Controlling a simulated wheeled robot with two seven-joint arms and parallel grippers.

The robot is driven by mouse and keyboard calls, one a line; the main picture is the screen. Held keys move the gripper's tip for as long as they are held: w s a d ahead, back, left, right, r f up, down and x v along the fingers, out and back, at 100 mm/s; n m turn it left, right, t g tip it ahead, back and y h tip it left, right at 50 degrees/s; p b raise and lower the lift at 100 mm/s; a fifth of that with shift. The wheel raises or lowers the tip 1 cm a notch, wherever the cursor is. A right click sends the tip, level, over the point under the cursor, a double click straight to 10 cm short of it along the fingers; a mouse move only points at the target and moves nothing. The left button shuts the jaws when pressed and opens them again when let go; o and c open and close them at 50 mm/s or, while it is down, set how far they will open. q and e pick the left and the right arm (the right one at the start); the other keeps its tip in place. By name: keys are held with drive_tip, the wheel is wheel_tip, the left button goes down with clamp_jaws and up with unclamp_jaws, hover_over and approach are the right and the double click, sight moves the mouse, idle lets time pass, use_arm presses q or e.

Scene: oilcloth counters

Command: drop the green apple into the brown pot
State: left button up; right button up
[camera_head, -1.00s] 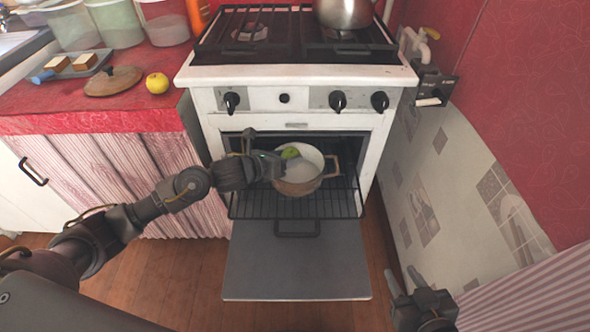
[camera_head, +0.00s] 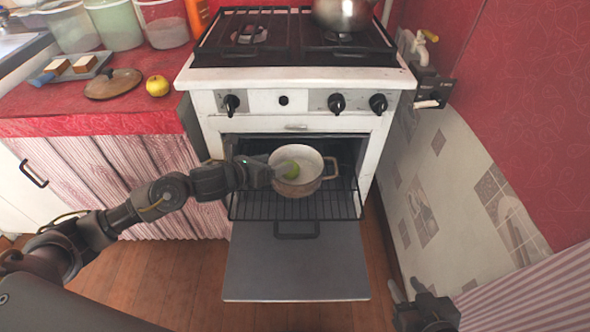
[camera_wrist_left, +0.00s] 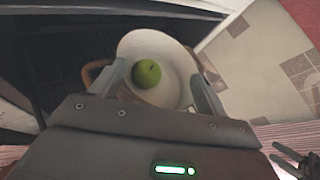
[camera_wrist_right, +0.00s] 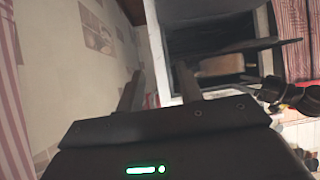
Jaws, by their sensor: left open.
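The brown pot (camera_head: 306,187) has a pale inside and stands on the rack in the open oven. The green apple (camera_head: 291,170) shows within the pot's rim. In the left wrist view the apple (camera_wrist_left: 147,73) appears against the pot's white interior (camera_wrist_left: 178,65). My left gripper (camera_head: 284,170) is open over the pot's left side, with its fingers spread to either side of the apple and clear of it. I cannot tell whether the apple rests on the pot's bottom. My right gripper (camera_head: 404,286) is open and empty, low at the right near the wall.
The lowered oven door (camera_head: 296,270) lies in front of the rack (camera_head: 250,207). A yellow apple (camera_head: 157,86), a lid (camera_head: 113,83) and a tray (camera_head: 98,66) are on the red counter at the left. A kettle (camera_head: 343,13) stands on the stove.

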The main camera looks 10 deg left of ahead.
use_arm(q)
drive_tip(key=v, duration=0.5)
drive_tip(key=shift+s+a+r, duration=0.1)
drive_tip(key=shift+s+a, duration=0.05)
drive_tip(key=shift+s, duration=0.15)
use_arm(e)
drive_tip(key=shift+s+d+f+g+h, duration=0.4)
drive_tip(key=shift+d+f+g, duration=0.1)
drive_tip(key=shift+d+f, duration=0.05)
